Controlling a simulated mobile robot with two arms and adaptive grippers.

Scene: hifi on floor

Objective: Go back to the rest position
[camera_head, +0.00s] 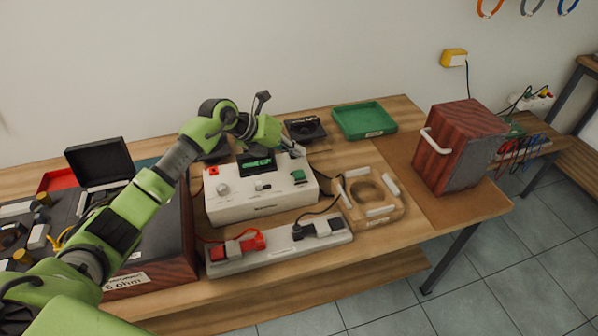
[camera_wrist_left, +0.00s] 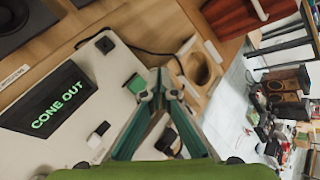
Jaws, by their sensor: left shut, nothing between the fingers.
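My left arm comes in from the left and reaches over the workbench (camera_head: 455,212). My left gripper (camera_head: 292,150) is above the back right part of a white tester box (camera_head: 250,205). In the left wrist view the left gripper's fingertips (camera_wrist_left: 161,82) meet and hold nothing. The tester also shows there, with a lit display (camera_wrist_left: 58,98) reading "CONE OUT" and a green button (camera_wrist_left: 135,84) beside the fingers. Whether the fingers touch the tester is hard to tell. My right gripper is in neither view.
A wooden fixture with a round hole (camera_head: 370,198) lies right of the tester. A strip with red and black clips (camera_head: 280,250) lies in front. A green tray (camera_head: 364,121) is behind. A reddish wooden box (camera_head: 455,145) stands right. A dark equipment case (camera_head: 150,255) is left, partly behind my arm.

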